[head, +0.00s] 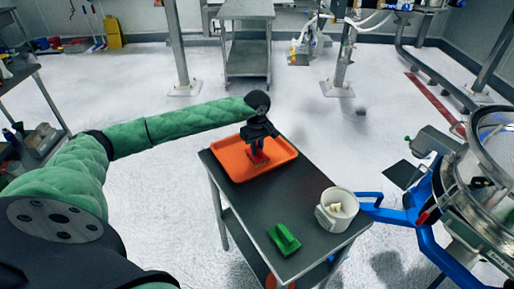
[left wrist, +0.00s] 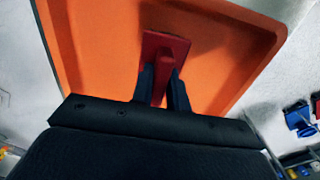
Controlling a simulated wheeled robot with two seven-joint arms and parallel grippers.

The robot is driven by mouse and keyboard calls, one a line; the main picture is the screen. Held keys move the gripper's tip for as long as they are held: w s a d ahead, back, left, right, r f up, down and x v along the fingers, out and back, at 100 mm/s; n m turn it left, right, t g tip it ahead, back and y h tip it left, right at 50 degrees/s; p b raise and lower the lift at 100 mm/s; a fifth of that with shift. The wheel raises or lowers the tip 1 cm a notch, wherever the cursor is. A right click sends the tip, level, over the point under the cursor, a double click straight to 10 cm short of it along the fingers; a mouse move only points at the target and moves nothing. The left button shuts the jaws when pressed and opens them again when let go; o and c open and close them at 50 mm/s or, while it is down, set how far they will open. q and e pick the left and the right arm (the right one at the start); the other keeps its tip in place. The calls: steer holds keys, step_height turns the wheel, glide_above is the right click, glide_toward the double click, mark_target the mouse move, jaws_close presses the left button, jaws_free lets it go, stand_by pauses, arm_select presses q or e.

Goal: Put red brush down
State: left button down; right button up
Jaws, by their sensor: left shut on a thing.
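The red brush (head: 259,158) is at the orange tray (head: 226,166) on the dark cart top. My left gripper (head: 257,146) reaches down over the tray and is shut on the brush's handle. In the left wrist view the red brush (left wrist: 166,50) sits between the two dark fingers (left wrist: 162,82), with the orange tray (left wrist: 215,65) behind it. Whether the brush touches the tray floor cannot be told for sure. My right gripper is not in view.
A green brush (head: 284,239) lies on the near part of the cart top (head: 246,207). A white jug (head: 337,209) with something pale inside stands at the cart's right edge. The metal sifter (head: 492,160) with blue tubing stands to the right. Bare cart top lies between tray and jug.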

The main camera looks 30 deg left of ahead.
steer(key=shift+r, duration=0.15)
arm_select(q)
steer(key=c, duration=1.4)
jaws_free()
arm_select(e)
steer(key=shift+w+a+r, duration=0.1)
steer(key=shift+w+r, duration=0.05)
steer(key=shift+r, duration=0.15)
arm_select(q)
steer(key=shift+o, duration=0.2)
